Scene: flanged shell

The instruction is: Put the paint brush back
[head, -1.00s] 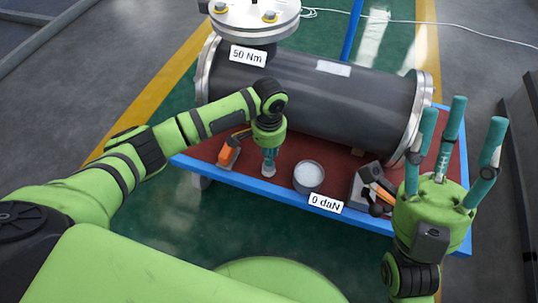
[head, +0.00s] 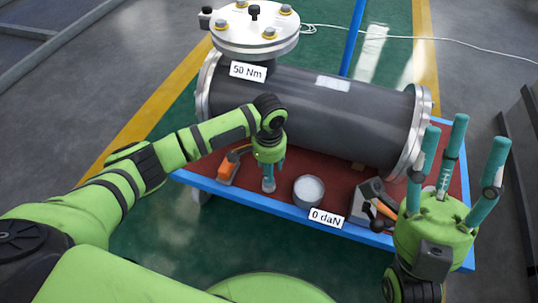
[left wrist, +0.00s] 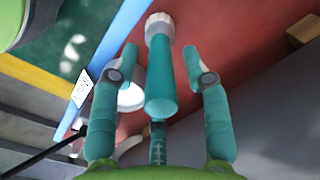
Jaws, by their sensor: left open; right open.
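A teal cylinder with a pale, whitish far end stands between the fingers of my left gripper in the left wrist view (left wrist: 160,75); it looks like the paint brush. In the head view, its pale lower end (head: 268,186) shows just under my left gripper (head: 268,172), on the red tray near the front edge. The left fingers are open around it, with gaps at both sides in the left wrist view. The rest of it is hidden by the gripper in the head view. My right gripper (head: 461,165) is open and empty, fingers up, at the right.
A pot with white contents (head: 308,189) stands right of the left gripper. An orange-handled tool (head: 228,168) lies to its left. A grey block with dark and orange tools (head: 372,200) is at the right. The large dark flanged shell (head: 310,105) fills the back of the blue-edged tray.

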